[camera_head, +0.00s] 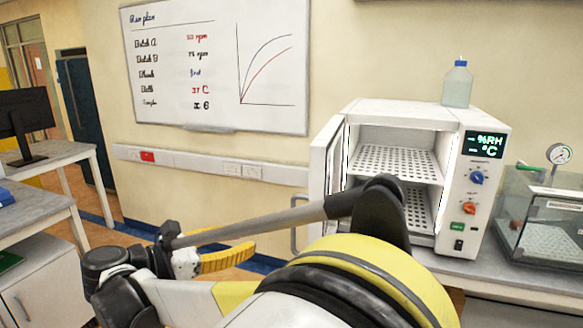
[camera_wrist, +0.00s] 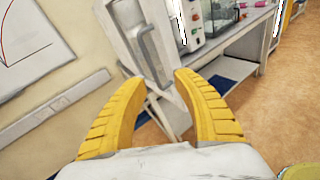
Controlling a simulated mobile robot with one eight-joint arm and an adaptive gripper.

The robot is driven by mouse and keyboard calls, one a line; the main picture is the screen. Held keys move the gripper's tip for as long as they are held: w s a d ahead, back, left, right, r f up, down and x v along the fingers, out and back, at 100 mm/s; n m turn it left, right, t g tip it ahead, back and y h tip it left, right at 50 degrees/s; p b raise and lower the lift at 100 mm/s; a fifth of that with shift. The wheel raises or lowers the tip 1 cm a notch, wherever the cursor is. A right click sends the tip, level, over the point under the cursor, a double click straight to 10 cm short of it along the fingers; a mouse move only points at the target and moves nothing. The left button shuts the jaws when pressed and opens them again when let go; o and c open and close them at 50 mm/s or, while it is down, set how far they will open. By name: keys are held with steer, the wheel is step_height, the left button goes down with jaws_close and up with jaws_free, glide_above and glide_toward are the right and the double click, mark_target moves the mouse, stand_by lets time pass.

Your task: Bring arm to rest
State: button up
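My arm reaches across the lower middle of the head view, bent, with its wrist at the lower left. My gripper (camera_wrist: 158,82) shows two yellow ribbed fingers spread apart in the wrist view, with nothing between them. In the head view one yellow finger of it (camera_head: 226,260) shows behind the forearm link, over the floor left of the cabinet; the rest is hidden. The gripper holds nothing and appears clear of the furniture.
A white climate cabinet (camera_head: 385,112) stands on the right bench, its door (camera_head: 325,175) open, shelves bare. A capped bottle (camera_head: 457,85) stands on top. A glass-walled box (camera_head: 545,225) with a gauge is at right. A whiteboard (camera_head: 215,60) hangs behind. Left are desks (camera_head: 45,160) and a monitor (camera_head: 25,125).

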steer(key=s+d+f+m+g+y, duration=0.2)
steer(key=d+m+y, duration=0.15)
steer(key=d, duration=0.75)
steer(key=s+d+f+m+g+y, duration=0.1)
steer(key=s+d+m+g+y, duration=0.3)
steer(key=d, duration=0.7)
steer(key=s+d+f+m+t+y, duration=0.1)
steer(key=s+d+f+m+y, duration=0.1)
steer(key=s+m, duration=0.5)
steer(key=s+d+f+m+t+y, duration=0.1)
steer(key=s+d+f+m, duration=0.4)
steer(key=m, duration=0.5)
steer(key=s+f+y, duration=0.1)
steer(key=s, duration=0.1)
steer(key=shift+s+d+f+t+b, duration=0.15)
steer(key=shift+s+f+t+b, duration=0.05)
steer(key=shift+s+t+b, duration=0.2)
